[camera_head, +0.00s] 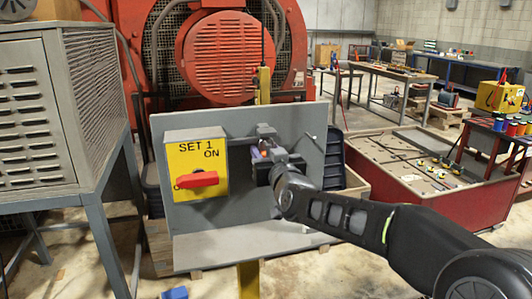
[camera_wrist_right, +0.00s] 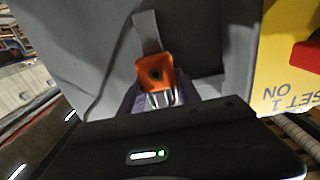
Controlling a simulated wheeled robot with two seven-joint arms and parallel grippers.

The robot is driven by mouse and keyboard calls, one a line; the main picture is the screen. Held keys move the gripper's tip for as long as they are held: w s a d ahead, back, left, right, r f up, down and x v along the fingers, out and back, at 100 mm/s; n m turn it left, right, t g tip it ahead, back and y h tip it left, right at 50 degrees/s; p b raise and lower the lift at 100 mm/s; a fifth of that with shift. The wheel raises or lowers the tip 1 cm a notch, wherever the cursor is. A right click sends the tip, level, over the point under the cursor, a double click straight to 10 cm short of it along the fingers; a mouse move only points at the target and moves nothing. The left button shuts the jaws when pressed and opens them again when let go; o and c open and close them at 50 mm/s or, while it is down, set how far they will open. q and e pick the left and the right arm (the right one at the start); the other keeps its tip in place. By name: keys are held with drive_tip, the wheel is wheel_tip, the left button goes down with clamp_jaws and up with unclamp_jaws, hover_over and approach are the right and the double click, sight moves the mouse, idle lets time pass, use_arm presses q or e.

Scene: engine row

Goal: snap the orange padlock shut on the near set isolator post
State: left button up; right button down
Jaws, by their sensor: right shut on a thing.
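The near set isolator is a yellow box (camera_head: 197,160) marked SET 1 ON, with a red handle (camera_head: 197,180) lying level, on a grey panel (camera_head: 290,125). My right gripper (camera_head: 264,150) is in front of the panel, just right of the box. In the right wrist view it is shut on the orange padlock (camera_wrist_right: 156,73). Bright metal bars show at the padlock's lower edge; I cannot tell if they are its shackle. A flat grey tab (camera_wrist_right: 147,30) stands right behind the padlock; I cannot tell if they touch. My left gripper is out of view.
A thin peg (camera_head: 309,136) sticks out at the panel's right. A grey shelf (camera_head: 245,245) juts out below the panel. A louvred grey cabinet (camera_head: 40,115) stands at left, a red engine (camera_head: 222,50) behind. A red-sided bench (camera_head: 432,180) with tools stands at right.

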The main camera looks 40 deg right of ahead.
drive_tip(key=c, duration=0.8)
unclamp_jaws()
drive_tip(key=shift+o, duration=0.2)
drive_tip(key=b+v, duration=0.1)
drive_tip(key=v, duration=0.6)
drive_tip(key=shift+s+a, duration=0.15)
drive_tip(key=shift+s, duration=0.25)
